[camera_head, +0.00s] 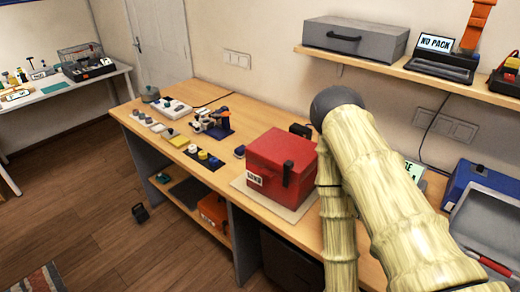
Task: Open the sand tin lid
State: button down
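A red box (275,160) with a lid stands on a pale board on the workbench, right of the middle. Its lid looks shut. A black latch or handle shows on its right side, and a small white label on its front is too small to read surely. It may be the sand tin, but I cannot confirm this. A small round grey-green lidded pot (150,94) stands at the bench's far left end. My pale, bamboo-textured arm rises just right of the red box and hides part of the bench. My gripper is not in view.
The wooden workbench (228,118) carries small parts and a blue-based device (213,124) left of the red box. A blue case (478,190) stands at right. The wall shelf (375,68) above holds a grey case (355,38). Wooden floor (100,215) is open at left.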

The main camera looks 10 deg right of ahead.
aim_at(269, 152)
jog(key=z, duration=0.55)
jog(key=k, duration=1.3)
jog(key=i, duration=0.5)
jog(key=u, duration=0.65)
jog(key=i, duration=0.45)
jog(key=u, duration=0.05)
